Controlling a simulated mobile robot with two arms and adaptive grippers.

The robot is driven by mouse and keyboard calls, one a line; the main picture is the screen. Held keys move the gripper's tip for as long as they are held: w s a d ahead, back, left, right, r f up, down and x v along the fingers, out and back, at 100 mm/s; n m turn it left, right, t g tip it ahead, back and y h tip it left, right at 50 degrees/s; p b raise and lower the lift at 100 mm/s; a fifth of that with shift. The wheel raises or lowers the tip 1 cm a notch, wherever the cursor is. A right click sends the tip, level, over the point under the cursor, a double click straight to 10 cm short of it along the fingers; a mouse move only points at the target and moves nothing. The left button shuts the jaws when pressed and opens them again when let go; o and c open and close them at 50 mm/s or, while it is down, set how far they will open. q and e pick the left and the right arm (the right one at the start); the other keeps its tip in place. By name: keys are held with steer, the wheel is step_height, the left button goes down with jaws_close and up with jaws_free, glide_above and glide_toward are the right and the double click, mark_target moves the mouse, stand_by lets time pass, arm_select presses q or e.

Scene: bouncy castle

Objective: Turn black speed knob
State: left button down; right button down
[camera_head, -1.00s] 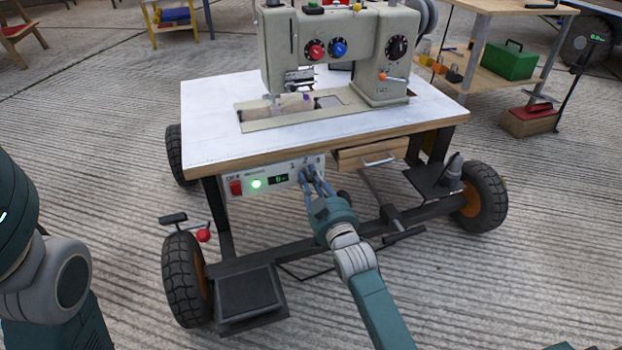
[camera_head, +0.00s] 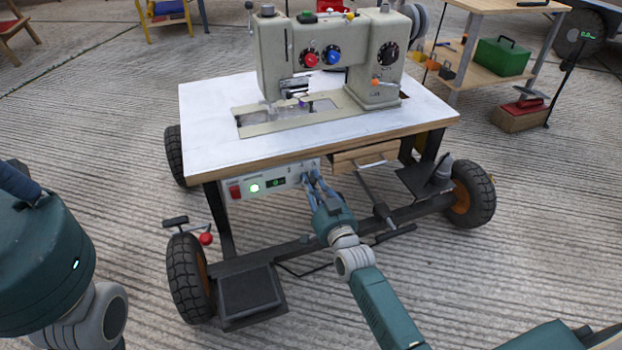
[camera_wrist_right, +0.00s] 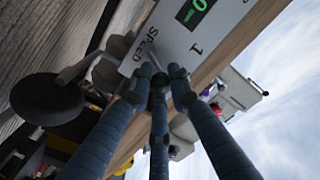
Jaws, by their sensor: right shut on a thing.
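The white control panel (camera_head: 268,184) hangs under the front edge of the sewing table. It has a red switch (camera_head: 235,191), a lit green lamp (camera_head: 254,188) and a small green display (camera_head: 277,183). My right gripper (camera_head: 309,180) is at the panel's right end, its fingers closed in on the black speed knob. In the right wrist view, the fingers meet around a small dark part, the black speed knob (camera_wrist_right: 159,83), beside the SPEED label. The fingers mostly hide the knob in both views. My left arm shows at the left edge of the head view, but its gripper is out of frame.
The sewing machine (camera_head: 330,65) stands on the white tabletop (camera_head: 205,120). A wooden drawer (camera_head: 360,157) with a metal handle is just right of my right gripper. Wheels, a pedal (camera_head: 249,290) and frame bars lie below. The concrete floor in front is open.

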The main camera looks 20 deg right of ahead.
steer(key=shift+f, duration=0.15)
stand_by(0.3)
steer(key=c, duration=1.6)
jaws_free()
steer(key=shift+d, duration=0.1)
steer(key=s, duration=1.2)
steer(key=shift+d, duration=0.2)
